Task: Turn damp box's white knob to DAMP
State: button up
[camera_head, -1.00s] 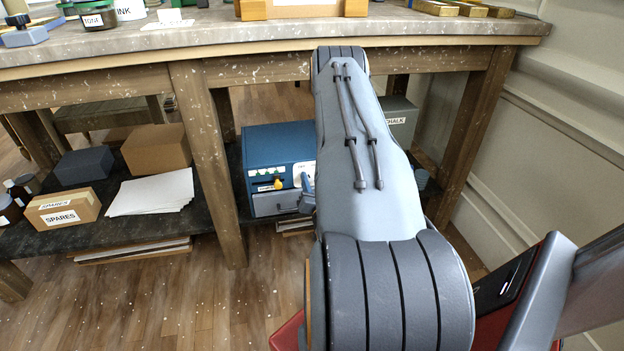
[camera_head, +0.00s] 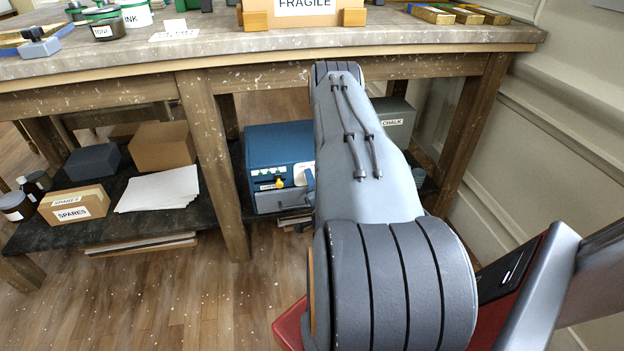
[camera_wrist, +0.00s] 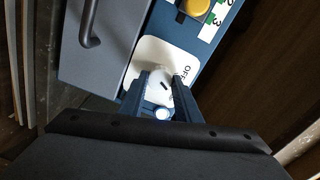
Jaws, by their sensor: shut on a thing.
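The damp box (camera_head: 267,150) is a blue case on the lower shelf under the bench, with a grey drawer front (camera_head: 281,199) and a yellow knob (camera_head: 279,182). In the wrist view the white knob (camera_wrist: 159,84) sits on a white plate (camera_wrist: 150,52) marked "OFF"; other lettering is hidden. A dark pointer mark shows on the knob. My gripper (camera_wrist: 163,88) is shut on the white knob, one finger on each side.
The yellow knob (camera_wrist: 198,6) and a drawer handle (camera_wrist: 90,25) are close to my gripper. A wooden bench leg (camera_head: 212,165) stands left of the box. A "CHALK" box (camera_head: 395,118) is to the right, and the bench top overhangs.

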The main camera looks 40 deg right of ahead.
jog(key=shift+m, duration=0.6)
jog(key=o, duration=1.1)
jog(key=shift+c, duration=0.2)
jog(key=p+v, duration=0.1)
jog(key=v, duration=0.7)
jog(key=shift+p, duration=0.3)
jog(key=shift+w, duration=0.1)
